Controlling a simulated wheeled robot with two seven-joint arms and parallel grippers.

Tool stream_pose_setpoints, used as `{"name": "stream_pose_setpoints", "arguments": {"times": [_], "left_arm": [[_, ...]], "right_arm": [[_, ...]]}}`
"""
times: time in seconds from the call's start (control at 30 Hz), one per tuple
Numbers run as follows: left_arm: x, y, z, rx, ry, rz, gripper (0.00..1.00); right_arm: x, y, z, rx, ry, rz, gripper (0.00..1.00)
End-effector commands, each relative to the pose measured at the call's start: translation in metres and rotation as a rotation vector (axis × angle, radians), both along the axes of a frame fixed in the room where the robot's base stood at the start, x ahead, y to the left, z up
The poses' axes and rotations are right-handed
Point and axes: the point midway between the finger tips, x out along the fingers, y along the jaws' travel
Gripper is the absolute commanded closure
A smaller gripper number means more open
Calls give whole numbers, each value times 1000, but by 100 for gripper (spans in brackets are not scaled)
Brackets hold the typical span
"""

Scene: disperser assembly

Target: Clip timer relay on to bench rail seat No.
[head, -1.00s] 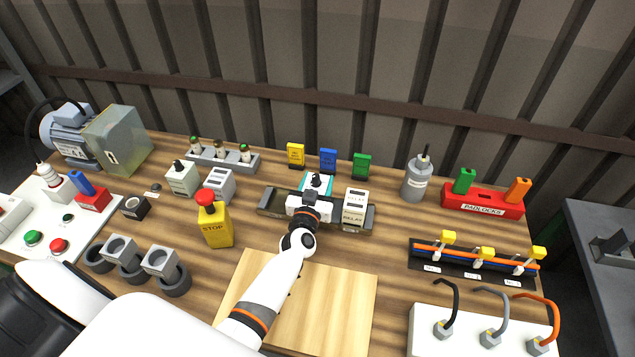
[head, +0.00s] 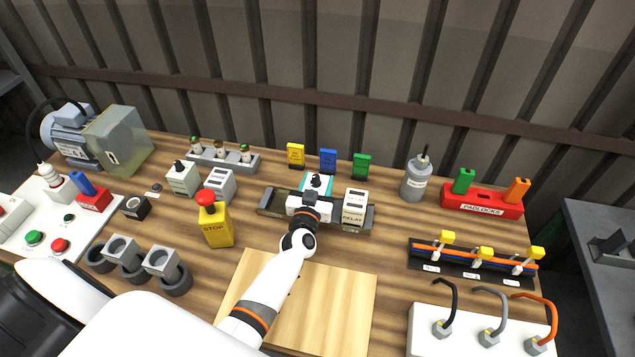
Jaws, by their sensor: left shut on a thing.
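The bench rail (head: 270,203) is a long dark strip across the middle of the bench. My left gripper (head: 309,203) is over its middle, pointing down, shut on a teal and white block, which seems to be the timer relay (head: 328,184). Only its upper part shows behind the gripper. Its lower end and its contact with the rail are hidden. A white relay block (head: 354,208) with a printed label stands at the rail's right end, just right of my gripper. The rail's left end is bare. My right gripper is not in view.
A yellow STOP box (head: 215,225) with a red button stands left of my forearm. Yellow, blue and green tags (head: 328,160) stand behind the rail. A grey bottle (head: 415,182) stands to the right. A bare wooden board (head: 335,305) lies in front.

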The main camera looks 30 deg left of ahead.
Motion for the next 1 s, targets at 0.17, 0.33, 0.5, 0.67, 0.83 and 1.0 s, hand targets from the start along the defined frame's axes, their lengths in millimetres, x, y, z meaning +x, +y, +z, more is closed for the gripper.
{"name": "stream_pose_setpoints", "arguments": {"times": [0.17, 0.33, 0.5, 0.67, 0.83, 1.0], "left_arm": [[0, 0, 0, 1, -3, 1, 81], [0, 0, -4, 1, -3, 1, 81], [0, 0, -8, 1, -3, 1, 81], [0, 0, -12, 2, -3, 1, 81], [0, 0, -16, 2, -3, 1, 81], [0, 0, -20, 2, -3, 1, 81]], "right_arm": [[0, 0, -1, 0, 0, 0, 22], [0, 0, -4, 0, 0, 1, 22], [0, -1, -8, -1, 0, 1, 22], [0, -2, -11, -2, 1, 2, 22], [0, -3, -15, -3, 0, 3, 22], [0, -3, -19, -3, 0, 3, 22]]}}
